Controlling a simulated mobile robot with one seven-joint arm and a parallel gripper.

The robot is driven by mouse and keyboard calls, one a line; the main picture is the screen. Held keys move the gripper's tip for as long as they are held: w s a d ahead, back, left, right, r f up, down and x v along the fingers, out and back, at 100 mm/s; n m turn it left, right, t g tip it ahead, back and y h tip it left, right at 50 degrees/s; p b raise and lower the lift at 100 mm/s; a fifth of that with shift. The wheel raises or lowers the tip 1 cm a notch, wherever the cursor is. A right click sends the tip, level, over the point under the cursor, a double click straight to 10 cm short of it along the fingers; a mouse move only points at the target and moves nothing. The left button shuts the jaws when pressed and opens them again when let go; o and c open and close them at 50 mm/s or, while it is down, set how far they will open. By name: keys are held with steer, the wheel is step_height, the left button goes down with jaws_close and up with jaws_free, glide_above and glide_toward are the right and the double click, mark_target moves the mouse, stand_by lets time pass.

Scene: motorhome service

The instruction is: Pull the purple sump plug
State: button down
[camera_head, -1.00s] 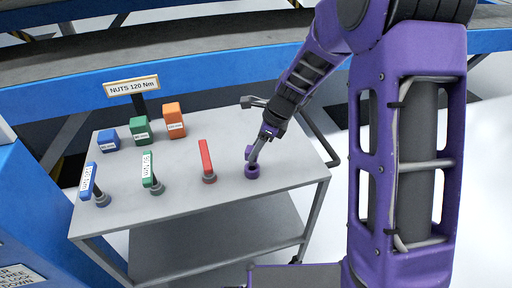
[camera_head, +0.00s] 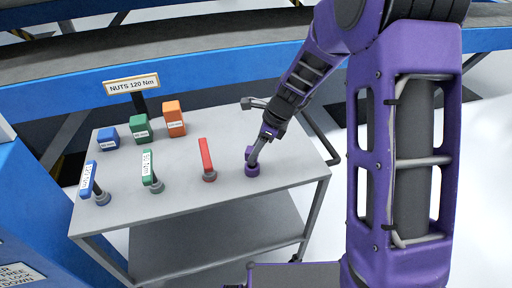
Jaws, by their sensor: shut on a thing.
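The purple sump plug (camera_head: 252,170) stands on the right part of the grey trolley top, with a round purple base and a purple upper part beside my fingers. My gripper (camera_head: 254,158) reaches down from the upper right and is shut on the plug. The base appears to rest on the trolley top. The fingers are small in this view and hide part of the plug, so the exact grip is hard to see.
The trolley top (camera_head: 225,195) also holds a red-handled tool (camera_head: 205,155), a green one (camera_head: 149,168) and a blue one (camera_head: 90,178). Blue, green and orange blocks (camera_head: 174,118) stand behind, near a "NUTS 120 Nm" sign (camera_head: 131,85). The front right of the top is clear.

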steer(key=shift+f+b, duration=0.8)
steer(key=shift+f, duration=0.65)
steer(key=shift+c, duration=1.7)
jaws_free()
steer(key=shift+r, duration=0.1)
steer(key=p+v, duration=0.2)
steer(key=v, duration=1.5)
steer(key=shift+d+p, duration=0.2)
steer(key=shift+p, duration=0.2)
